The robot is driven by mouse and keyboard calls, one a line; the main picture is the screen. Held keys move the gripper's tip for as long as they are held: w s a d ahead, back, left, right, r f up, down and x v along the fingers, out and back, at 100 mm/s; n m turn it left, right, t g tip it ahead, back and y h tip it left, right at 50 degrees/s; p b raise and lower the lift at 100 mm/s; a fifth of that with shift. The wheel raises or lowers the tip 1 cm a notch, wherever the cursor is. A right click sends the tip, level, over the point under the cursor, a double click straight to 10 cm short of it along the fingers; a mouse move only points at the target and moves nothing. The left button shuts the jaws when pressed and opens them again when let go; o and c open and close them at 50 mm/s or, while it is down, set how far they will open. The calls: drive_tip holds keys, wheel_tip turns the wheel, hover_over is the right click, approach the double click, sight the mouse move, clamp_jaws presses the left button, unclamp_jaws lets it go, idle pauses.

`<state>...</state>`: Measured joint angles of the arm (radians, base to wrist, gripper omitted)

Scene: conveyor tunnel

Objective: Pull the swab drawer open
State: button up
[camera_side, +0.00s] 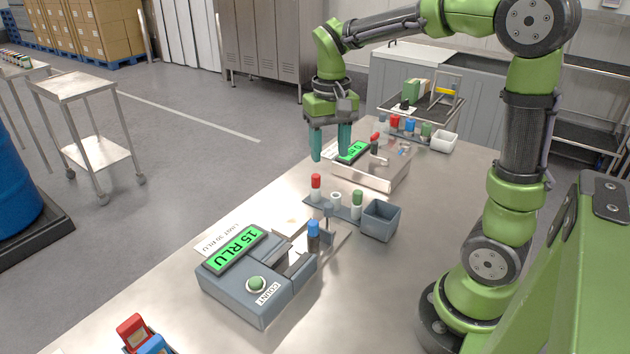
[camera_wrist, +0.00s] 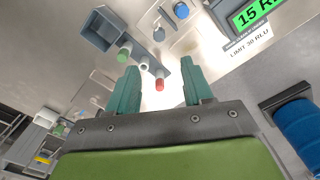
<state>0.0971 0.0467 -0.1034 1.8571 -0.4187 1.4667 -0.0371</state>
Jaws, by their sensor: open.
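My gripper (camera_side: 330,148) is open and empty, pointing down above the steel bench. In the wrist view its fingers (camera_wrist: 160,88) are apart, with a red cap (camera_wrist: 159,85) showing between them, below in the rack. A grey reader (camera_side: 262,285) showing 15 RLU stands toward the front, with a green button. A blue-capped swab (camera_side: 313,236) stands upright at its right side, by a slot and a thin metal plate; the cap also shows in the wrist view (camera_wrist: 181,11). I cannot tell which part is the swab drawer or how far open it is.
A rack with red, white and green tops (camera_side: 347,211) and a grey bin (camera_side: 381,220) stand between gripper and reader. A steel box (camera_side: 377,177) with another green display stands behind, near the fingers. A further rack and white bin (camera_side: 443,141) are at the back. The bench's front right is clear.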

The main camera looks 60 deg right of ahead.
drive_tip(key=shift+r, duration=1.55)
drive_tip(key=shift+w, duration=0.1)
drive_tip(key=s+a+n+t+y, duration=0.2)
drive_tip(key=s+a+t, duration=0.5)
drive_tip(key=s+a, duration=0.3)
drive_tip(key=shift+s+f+n, duration=0.2)
drive_tip(key=shift+f+n, duration=0.05)
drive_tip(key=shift+n, duration=0.15)
